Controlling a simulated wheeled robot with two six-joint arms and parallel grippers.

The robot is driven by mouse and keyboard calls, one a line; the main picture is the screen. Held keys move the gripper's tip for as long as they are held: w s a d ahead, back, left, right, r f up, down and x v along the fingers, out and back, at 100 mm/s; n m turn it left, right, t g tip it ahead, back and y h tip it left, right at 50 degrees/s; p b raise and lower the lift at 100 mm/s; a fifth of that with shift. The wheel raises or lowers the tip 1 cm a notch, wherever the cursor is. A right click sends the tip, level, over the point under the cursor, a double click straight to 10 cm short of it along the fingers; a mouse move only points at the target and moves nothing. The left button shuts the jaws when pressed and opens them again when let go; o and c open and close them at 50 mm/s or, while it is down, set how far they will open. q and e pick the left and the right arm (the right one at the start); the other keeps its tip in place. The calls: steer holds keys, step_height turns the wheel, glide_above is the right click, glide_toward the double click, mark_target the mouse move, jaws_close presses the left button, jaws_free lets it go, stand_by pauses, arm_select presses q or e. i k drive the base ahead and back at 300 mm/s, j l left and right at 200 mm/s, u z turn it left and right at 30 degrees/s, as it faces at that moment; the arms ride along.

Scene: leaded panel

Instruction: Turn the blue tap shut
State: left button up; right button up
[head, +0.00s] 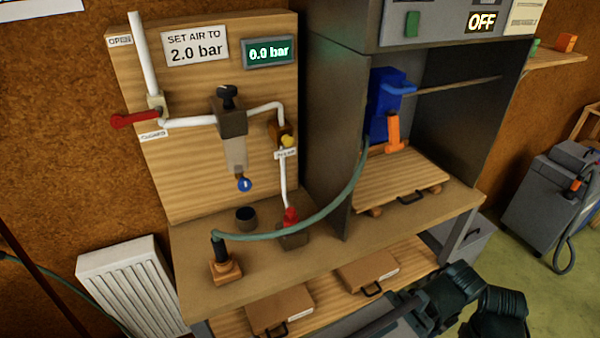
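The blue tap (243,184) is a small round blue knob at the lower end of the clear bowl (235,153), under the dark regulator (231,118) on the wooden board. It is too small for me to tell how far it is turned. Dark links of my arm show at the bottom right, well away from the tap. I cannot make out gripper fingers there or whether they are open. My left gripper is not in view. Nothing touches the tap.
A small dark cup (246,217) stands on the bench below the tap. A green hose (310,222) arches across the bench front to a wooden block (225,269).

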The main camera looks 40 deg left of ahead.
mark_target(245, 184)
steer(key=i+l, duration=0.4)
steer(key=i, duration=0.15)
steer(key=i+l, duration=0.8)
steer(key=i, duration=0.25)
steer(key=i+l+u, duration=0.35)
steer(key=u, duration=3.1)
